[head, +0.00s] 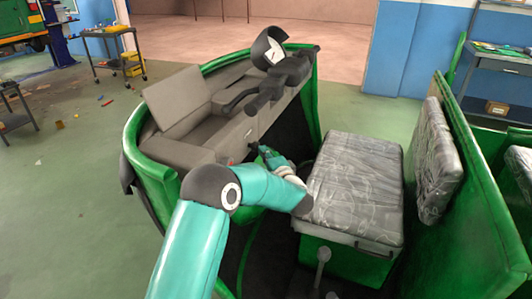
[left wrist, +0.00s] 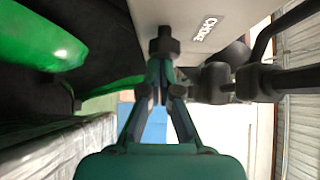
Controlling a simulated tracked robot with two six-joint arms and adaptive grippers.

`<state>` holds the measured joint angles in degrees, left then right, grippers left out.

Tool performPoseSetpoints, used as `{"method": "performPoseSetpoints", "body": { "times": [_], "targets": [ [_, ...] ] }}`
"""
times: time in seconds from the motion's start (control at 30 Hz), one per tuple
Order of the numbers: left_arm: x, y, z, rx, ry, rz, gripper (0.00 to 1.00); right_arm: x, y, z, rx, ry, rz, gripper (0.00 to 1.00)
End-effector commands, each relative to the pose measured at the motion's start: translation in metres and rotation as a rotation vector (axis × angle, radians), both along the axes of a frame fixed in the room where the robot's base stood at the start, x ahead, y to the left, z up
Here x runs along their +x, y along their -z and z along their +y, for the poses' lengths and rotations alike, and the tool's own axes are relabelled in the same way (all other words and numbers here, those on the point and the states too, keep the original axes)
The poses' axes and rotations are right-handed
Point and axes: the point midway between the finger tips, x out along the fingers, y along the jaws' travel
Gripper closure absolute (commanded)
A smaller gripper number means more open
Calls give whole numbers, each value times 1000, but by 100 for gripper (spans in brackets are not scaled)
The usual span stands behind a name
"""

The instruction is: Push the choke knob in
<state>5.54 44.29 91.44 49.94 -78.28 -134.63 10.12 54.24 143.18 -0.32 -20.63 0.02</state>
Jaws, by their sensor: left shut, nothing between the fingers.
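The choke knob (left wrist: 164,42) is a small black knob on a short stem, on the grey dashboard panel beside a white "Choke" label (left wrist: 205,29) in the left wrist view. My left gripper (left wrist: 158,66) is shut and empty, its fingertips right at the knob's end. I cannot tell whether they touch it. In the head view the left gripper (head: 263,152) reaches to the lower right part of the grey dashboard (head: 200,120), where the knob (head: 253,145) shows as a small dark spot. My right gripper is in neither view.
The black handlebar with its gauge (head: 274,55) stands above the dashboard and shows close to the right of the gripper in the wrist view (left wrist: 240,82). A plastic-wrapped seat (head: 355,190) is right of my arm. The green body side (head: 140,135) curves around the dashboard.

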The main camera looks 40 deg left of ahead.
Motion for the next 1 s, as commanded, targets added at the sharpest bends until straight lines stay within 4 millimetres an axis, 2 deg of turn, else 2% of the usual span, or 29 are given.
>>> {"method": "performPoseSetpoints", "body": {
  "times": [0.23,0.3,0.6,0.8,1.0],
  "targets": [
    [5,-2,-35,1,0,6,100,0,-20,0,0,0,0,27],
    [-5,2,-50,1,2,5,100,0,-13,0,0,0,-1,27],
    [-38,2,-98,2,-3,6,100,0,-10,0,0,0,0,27],
    [-48,2,-113,1,-6,4,100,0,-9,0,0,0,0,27],
    [-50,2,-115,0,-7,4,100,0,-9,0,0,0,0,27]
  ]
}}
